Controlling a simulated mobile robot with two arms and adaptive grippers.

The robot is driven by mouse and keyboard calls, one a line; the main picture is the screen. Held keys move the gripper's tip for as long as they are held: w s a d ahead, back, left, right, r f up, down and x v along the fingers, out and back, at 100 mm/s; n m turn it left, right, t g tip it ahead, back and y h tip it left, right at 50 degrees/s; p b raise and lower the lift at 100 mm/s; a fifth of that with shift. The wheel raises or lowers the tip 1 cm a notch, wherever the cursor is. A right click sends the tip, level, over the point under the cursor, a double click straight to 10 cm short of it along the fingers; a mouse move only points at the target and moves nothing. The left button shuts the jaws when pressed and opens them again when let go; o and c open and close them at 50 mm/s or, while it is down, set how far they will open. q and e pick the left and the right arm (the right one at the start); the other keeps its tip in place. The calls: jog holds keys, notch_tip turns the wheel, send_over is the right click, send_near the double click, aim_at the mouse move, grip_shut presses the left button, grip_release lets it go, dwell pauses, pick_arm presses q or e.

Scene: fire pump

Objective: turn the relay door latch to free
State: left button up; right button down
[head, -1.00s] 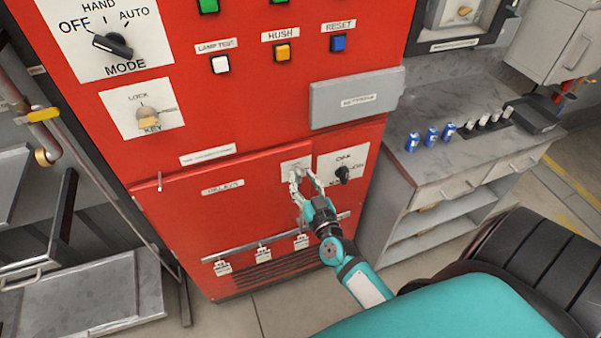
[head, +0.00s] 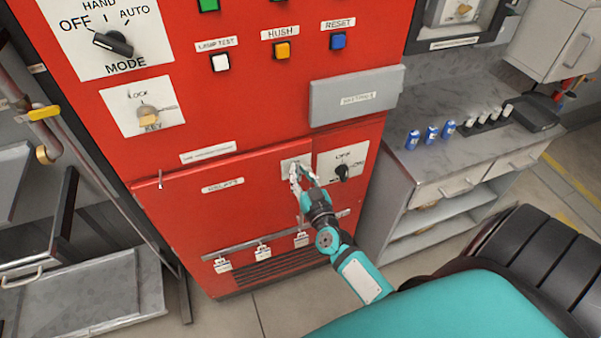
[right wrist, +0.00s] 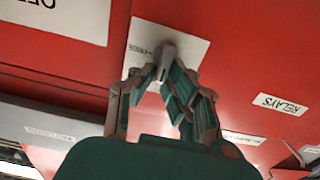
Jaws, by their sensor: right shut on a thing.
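The relay door (head: 215,215) is the red lower panel with a RELAYS label, and it looks closed. Its latch has a small white plate (head: 288,163) at the door's top right corner. In the right wrist view, turned upside down, the grey latch knob (right wrist: 167,54) stands on the white plate (right wrist: 188,42), with small lettering beside it. My right gripper (head: 296,174) is at the plate. In the right wrist view its fingers (right wrist: 160,78) are closed around the knob and hide part of it. The knob's exact angle is hard to read. My left gripper is not in view.
A black rotary switch (head: 342,172) on a white plate sits just right of the latch. A grey box (head: 356,98) sticks out above. A rail with several tags (head: 263,252) crosses the lower door. A grey counter (head: 440,170) with blue cans stands to the right.

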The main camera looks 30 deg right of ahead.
jog(key=shift+d+r+m, duration=0.1)
jog(key=shift+m, duration=0.2)
jog(key=m, duration=0.4)
jog(key=shift+d, duration=0.3)
jog(key=shift+s+d+f+m+b, duration=0.1)
jog(key=shift+d+f+m+b, duration=0.35)
jog(key=shift+m, duration=1.8)
jog(key=shift+a+f+m+b, duration=0.1)
jog(key=shift+m+b, duration=0.6)
jog(key=shift+m, duration=1.5)
jog(key=shift+s+d+f+m+b, duration=0.15)
jog(key=shift+m+b, duration=0.45)
jog(key=shift+m, duration=1.65)
jog(key=shift+w, duration=0.15)
jog(key=c, duration=1.4)
grip_release()
jog(key=shift+c, duration=0.2)
jog(key=shift+o, duration=0.3)
jog(key=shift+f, duration=0.2)
